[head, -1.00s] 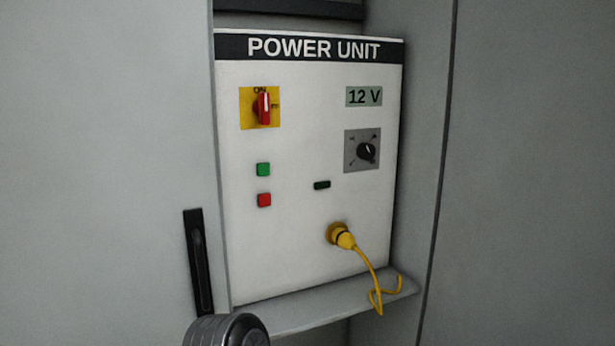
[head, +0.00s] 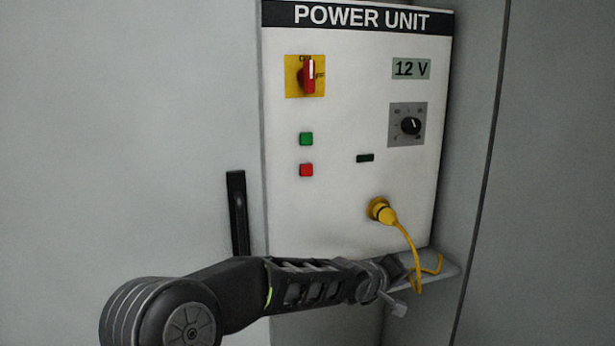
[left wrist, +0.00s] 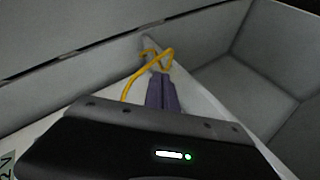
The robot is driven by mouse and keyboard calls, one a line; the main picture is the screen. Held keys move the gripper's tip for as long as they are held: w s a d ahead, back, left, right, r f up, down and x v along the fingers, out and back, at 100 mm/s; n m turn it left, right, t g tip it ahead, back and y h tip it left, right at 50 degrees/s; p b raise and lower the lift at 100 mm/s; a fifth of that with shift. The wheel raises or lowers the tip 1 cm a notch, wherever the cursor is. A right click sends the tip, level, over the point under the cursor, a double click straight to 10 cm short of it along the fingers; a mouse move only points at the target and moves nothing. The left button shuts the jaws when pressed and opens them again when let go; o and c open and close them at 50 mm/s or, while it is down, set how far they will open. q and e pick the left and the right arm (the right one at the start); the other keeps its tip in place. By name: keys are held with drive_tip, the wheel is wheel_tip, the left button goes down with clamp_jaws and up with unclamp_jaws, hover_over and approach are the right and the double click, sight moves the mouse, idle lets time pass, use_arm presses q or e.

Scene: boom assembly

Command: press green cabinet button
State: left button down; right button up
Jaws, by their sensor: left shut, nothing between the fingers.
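My left arm reaches in from the lower left, and my left gripper (head: 397,307) is low at the right, below the panel and well below and right of the green button. Its fingers are shut and empty; they also show in the left wrist view (left wrist: 162,92), close together, with the yellow cable (left wrist: 135,82) beyond them. My right gripper is not in view.
A red rotary switch (head: 309,77) on a yellow plate, a 12 V label (head: 411,69) and a black dial (head: 410,125) are on the panel. A yellow plug (head: 381,210) hangs its cable onto the ledge (head: 444,270). A black handle (head: 237,212) is left of the panel.

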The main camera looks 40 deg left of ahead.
sight(311, 143)
use_arm(q)
drive_tip(key=s+a+r+n+y, duration=0.2)
drive_tip(key=a+r+n, duration=0.3)
drive_tip(key=r, duration=0.4)
drive_tip(key=s+a+r+n+t+y, duration=0.1)
drive_tip(key=s+a+r+n+y, duration=0.1)
drive_tip(key=a+r+n, duration=0.4)
drive_tip(key=s+a+r+n+t+y+b, duration=0.1)
drive_tip(key=a+r+n, duration=0.4)
drive_tip(key=r, duration=0.8)
drive_tip(key=shift+s+a+r+n+y, duration=0.15)
drive_tip(key=shift+s+r+n+y, duration=0.25)
drive_tip(key=shift+s+y, duration=0.55)
drive_tip(key=shift+s+h, duration=0.2)
drive_tip(key=shift+h, duration=0.05)
drive_tip(key=shift+w+a+p, duration=0.85)
drive_tip(key=shift+a+p, duration=0.35)
drive_tip(key=shift+p, duration=0.9)
drive_tip(key=shift+w+a+p, duration=0.8)
drive_tip(key=shift+a+p, duration=0.4)
drive_tip(key=shift+p, duration=0.85)
drive_tip(key=shift+w+a+p, duration=0.85)
drive_tip(key=shift+a+p, duration=0.35)
drive_tip(key=shift+p, duration=0.9)
drive_tip(key=shift+f, duration=0.1)
